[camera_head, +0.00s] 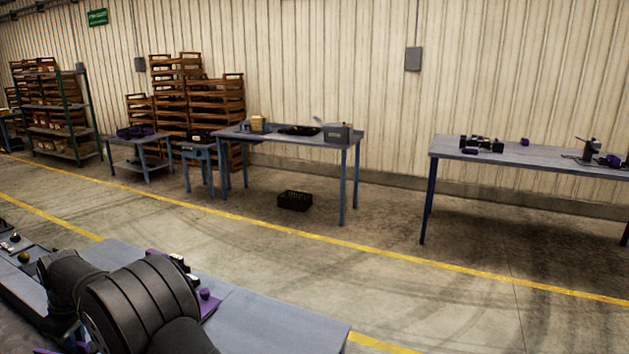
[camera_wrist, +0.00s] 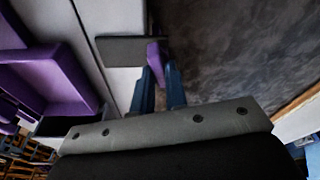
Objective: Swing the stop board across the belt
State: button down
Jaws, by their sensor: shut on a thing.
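In the wrist view my gripper (camera_wrist: 160,68) has its two blue fingers shut on a purple upright piece (camera_wrist: 153,54). This piece meets one end of a flat dark grey plate (camera_wrist: 128,48), which looks like the stop board with its purple grip. The plate points left from the fingers, over a pale rail (camera_wrist: 101,18). A dark mottled surface (camera_wrist: 235,45), probably the belt, lies to the right of the fingers. In the head view my arm hides the gripper and the board.
A purple frame (camera_wrist: 68,82) stands left of the fingers in the wrist view. In the head view a grey bench top (camera_head: 275,318) runs right of my arm, with a purple knob (camera_head: 205,293) beside it. Tables (camera_head: 290,133) and wooden racks stand far off.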

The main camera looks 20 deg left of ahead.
jog(key=n, duration=0.3)
jog(key=n+g, duration=0.1)
jog(key=n, duration=0.2)
jog(key=shift+n+h, duration=0.4)
jog(key=c, duration=1.7)
grip_release()
jog(key=shift+r, duration=2.5)
jog(key=shift+s+a+r+t+h, duration=0.1)
jog(key=shift+r+t+h, duration=0.2)
jog(key=shift+r, duration=0.05)
jog(key=shift+r+t+h, duration=0.4)
jog(key=shift+r+t, duration=0.1)
jog(key=shift+f, duration=3.35)
